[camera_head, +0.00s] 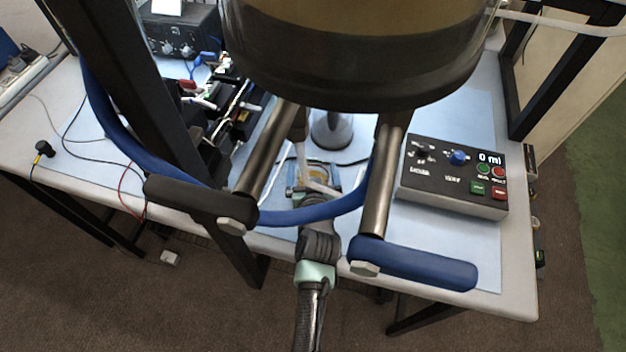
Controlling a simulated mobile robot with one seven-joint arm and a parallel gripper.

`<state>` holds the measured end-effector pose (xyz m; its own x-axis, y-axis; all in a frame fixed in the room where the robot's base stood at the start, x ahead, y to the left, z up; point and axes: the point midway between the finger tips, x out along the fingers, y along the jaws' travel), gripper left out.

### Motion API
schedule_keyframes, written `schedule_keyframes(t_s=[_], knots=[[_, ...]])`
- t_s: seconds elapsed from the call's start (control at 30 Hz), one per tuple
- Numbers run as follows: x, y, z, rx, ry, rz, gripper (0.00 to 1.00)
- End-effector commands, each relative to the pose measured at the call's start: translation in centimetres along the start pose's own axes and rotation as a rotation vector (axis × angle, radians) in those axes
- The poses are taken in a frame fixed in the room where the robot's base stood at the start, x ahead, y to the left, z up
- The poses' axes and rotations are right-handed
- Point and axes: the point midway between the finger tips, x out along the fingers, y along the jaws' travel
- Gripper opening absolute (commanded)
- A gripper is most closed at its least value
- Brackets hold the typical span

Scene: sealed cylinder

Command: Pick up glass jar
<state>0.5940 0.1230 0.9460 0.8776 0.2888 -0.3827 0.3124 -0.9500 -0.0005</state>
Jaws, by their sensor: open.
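My arm reaches up from the bottom centre, and my gripper (312,188) is open over the front of the workbench. Just beyond its fingers is a small amber, glassy-looking thing (324,170) on a blue patch. It is partly covered by the gripper, and I cannot tell for sure whether it is the glass jar or whether the fingers touch it. Behind it stands a grey, rounded vessel (332,130), its top hidden by the large cylinder.
A large dark-based cylinder (355,75) hangs over the bench on metal rods (382,185). A blue hose (290,217) curves across the front. A control box (455,178) sits at right, clutter (225,115) at left. Bare bench mat (440,250) shows at front right.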

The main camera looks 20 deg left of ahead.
Motion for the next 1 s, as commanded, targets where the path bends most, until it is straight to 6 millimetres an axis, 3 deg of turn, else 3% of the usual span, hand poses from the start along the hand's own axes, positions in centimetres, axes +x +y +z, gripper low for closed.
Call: schedule_keyframes(t_s=[0.27, 0.73, 1.0], knots=[[0.16, -0.03, 0.03, 0.0, 0.0, 0.0, 0.98], [0.13, -0.01, 0.03, -0.001, 0.0, 0.0, 0.14], [0.03, 0.0, -0.39, -0.001, 0.003, 0.0, 0.13]])
